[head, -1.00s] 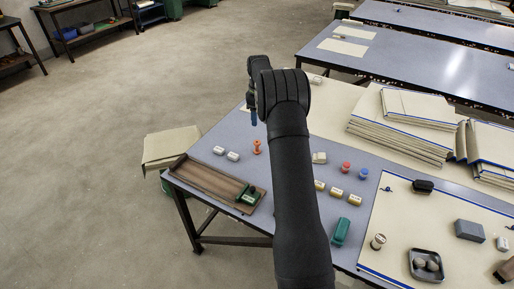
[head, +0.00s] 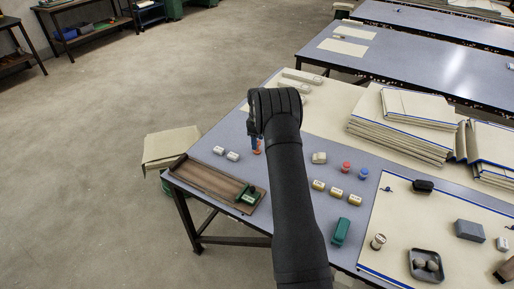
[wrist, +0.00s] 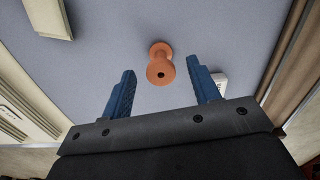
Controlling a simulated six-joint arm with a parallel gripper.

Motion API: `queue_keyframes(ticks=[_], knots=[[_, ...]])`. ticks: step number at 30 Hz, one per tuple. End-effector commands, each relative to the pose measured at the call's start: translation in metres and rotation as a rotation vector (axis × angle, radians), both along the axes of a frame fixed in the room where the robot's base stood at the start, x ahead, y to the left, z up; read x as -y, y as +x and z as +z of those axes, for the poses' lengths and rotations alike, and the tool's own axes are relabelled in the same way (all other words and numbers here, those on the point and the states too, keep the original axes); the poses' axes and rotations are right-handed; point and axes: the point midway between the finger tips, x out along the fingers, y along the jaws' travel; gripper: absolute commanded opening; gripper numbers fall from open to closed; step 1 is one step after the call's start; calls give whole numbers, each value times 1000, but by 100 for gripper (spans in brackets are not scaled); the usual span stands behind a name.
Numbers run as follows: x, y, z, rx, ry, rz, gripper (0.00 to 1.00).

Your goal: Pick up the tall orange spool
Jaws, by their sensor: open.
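The orange spool (wrist: 160,62) stands on the grey table in the wrist view, its round end with a dark hole facing the camera. My gripper (wrist: 162,78) is open, with one blue finger to the left of the spool and one to the right. The spool lies between the lines of the fingers, near and slightly beyond their tips, and nothing is held. In the head view, the spool (head: 257,150) shows only in part, mostly hidden behind my gripper (head: 255,145). I cannot tell the height gap between fingertips and spool.
Two white blocks (head: 226,154) lie left of the spool. A brown tray (head: 205,180) with a green item sits at the table's left edge. Red and blue spools (head: 355,170), yellow-and-white pieces (head: 336,191) and a green block (head: 341,231) lie to the right.

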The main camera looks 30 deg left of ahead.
Motion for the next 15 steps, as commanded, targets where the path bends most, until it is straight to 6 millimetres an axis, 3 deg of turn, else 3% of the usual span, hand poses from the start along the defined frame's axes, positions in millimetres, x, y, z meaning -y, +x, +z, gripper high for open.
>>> queue_keyframes(ticks=[7, 15], knots=[[-2, -1, -38, -1, -1, 0, 56], [-3, -1, -43, 1, 0, 0, 56]])
